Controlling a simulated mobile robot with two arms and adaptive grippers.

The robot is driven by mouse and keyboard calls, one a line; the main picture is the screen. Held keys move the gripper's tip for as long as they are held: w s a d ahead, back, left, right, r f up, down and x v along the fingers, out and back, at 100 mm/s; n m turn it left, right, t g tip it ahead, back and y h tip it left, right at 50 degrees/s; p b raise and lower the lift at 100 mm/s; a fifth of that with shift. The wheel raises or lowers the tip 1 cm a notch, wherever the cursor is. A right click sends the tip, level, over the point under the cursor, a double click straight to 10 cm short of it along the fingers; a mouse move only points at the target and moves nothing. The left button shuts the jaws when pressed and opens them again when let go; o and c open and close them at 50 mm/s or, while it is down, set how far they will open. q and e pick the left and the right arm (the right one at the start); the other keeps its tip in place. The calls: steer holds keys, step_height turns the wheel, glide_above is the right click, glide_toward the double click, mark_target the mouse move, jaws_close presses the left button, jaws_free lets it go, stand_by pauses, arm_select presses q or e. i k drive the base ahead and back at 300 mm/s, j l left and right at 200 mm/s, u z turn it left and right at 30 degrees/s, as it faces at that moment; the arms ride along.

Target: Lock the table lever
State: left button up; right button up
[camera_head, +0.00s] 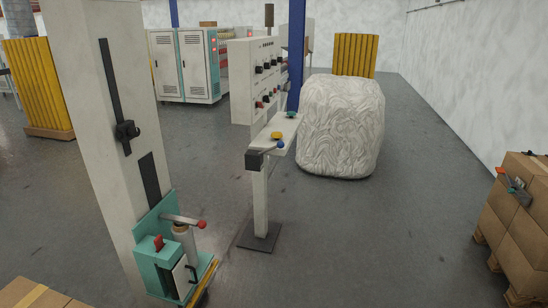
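A small white stand table (278,128) on a post is in the middle of the head view. It carries a yellow button (277,135) and a green button (291,115). A short lever with a blue knob (280,144) sticks out at the black block on its near end. A teal machine (160,269) at the lower left has a lever ending in a red knob (201,224), a red switch and a pale roll. I cannot tell from the picture whether either lever is locked. Neither of my grippers is in view.
A control panel (258,82) stands behind the table. A white wrapped bale (342,125) is close to its right. Cardboard boxes (520,225) with a small tool on top stand at the right. A tall white column (107,130) rises by the teal machine. The middle floor is clear.

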mark_target(280, 145)
steer(key=i+l+z, duration=0.25)
steer(key=i+l, duration=0.8)
steer(key=i+j+z, duration=0.1)
steer(key=i+j, duration=0.35)
steer(key=i+j+z, duration=0.1)
steer(key=i+j, duration=0.3)
steer(key=j, duration=0.15)
